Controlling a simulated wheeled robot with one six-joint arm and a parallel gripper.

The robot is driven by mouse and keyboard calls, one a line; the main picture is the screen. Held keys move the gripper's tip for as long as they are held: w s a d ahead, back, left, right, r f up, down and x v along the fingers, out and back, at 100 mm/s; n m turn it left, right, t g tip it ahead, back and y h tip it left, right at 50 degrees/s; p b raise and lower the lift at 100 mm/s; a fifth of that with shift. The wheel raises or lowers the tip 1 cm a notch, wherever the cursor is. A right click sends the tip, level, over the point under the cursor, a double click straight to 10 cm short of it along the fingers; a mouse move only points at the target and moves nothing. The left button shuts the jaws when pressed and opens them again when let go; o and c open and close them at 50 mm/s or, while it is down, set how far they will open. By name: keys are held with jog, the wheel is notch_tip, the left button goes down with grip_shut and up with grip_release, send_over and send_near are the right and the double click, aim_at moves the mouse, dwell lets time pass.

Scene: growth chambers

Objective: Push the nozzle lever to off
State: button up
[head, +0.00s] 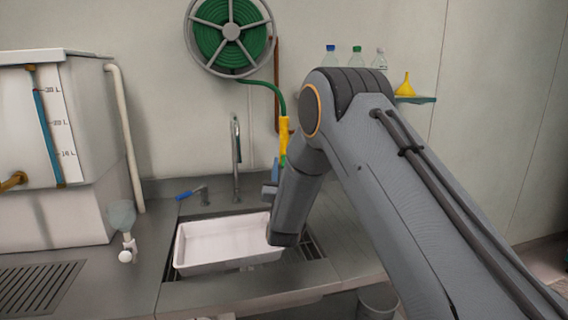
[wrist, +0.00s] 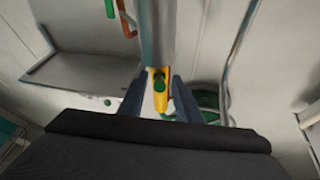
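The yellow nozzle (head: 284,132) hangs upright on the end of the green hose, above the back edge of the sink in the head view. In the wrist view the yellow nozzle (wrist: 151,97) shows end-on with a green part on it, between and beyond the fingers. My gripper (wrist: 159,95) has its two blue-grey fingers apart, with nothing seen clasped. Whether a finger touches the nozzle cannot be told. The lever's position cannot be made out. In the head view my arm hides most of the gripper and the space below the nozzle.
A white tray (head: 222,238) sits in the sink below my wrist. A tall tap (head: 236,160) and a blue-handled fitting (head: 197,193) stand behind it. The hose reel (head: 231,32) is on the wall. A shelf (head: 414,99) with a yellow funnel (head: 405,88) is right.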

jog(key=shift+w+r, duration=0.15)
jog(key=shift+w, duration=0.25)
jog(key=shift+c, duration=0.3)
grip_shut()
